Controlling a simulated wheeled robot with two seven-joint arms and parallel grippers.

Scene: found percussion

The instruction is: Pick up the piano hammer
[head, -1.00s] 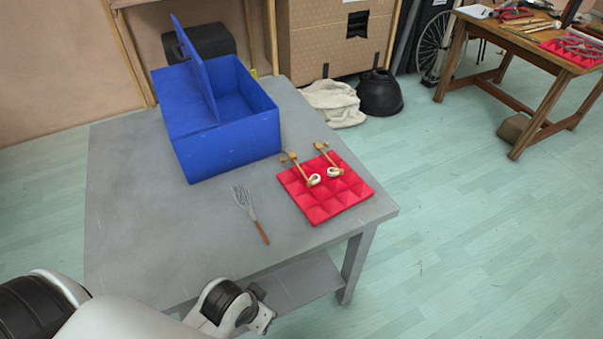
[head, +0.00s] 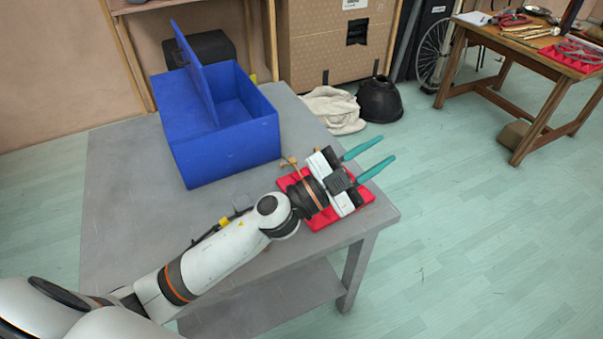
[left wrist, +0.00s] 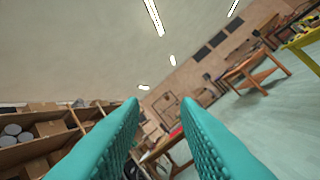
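The red pad (head: 322,220) lies at the right corner of the grey table and is mostly covered by my left arm. A wooden piece of one piano hammer (head: 291,162) shows at the pad's back left edge; its pale head is hidden. The other hammer is hidden behind my gripper. My left gripper (head: 387,149) is above the pad, its teal fingers apart and pointing to the right, past the pad. In the left wrist view the fingers (left wrist: 162,104) are open with nothing held between them. My right gripper is not in view.
A blue box (head: 228,150) with a raised lid stands at the back of the grey table (head: 125,200). A black bucket-like thing (head: 380,100) and a pale cloth (head: 333,110) are on the floor behind. A wooden table (head: 475,85) stands far right.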

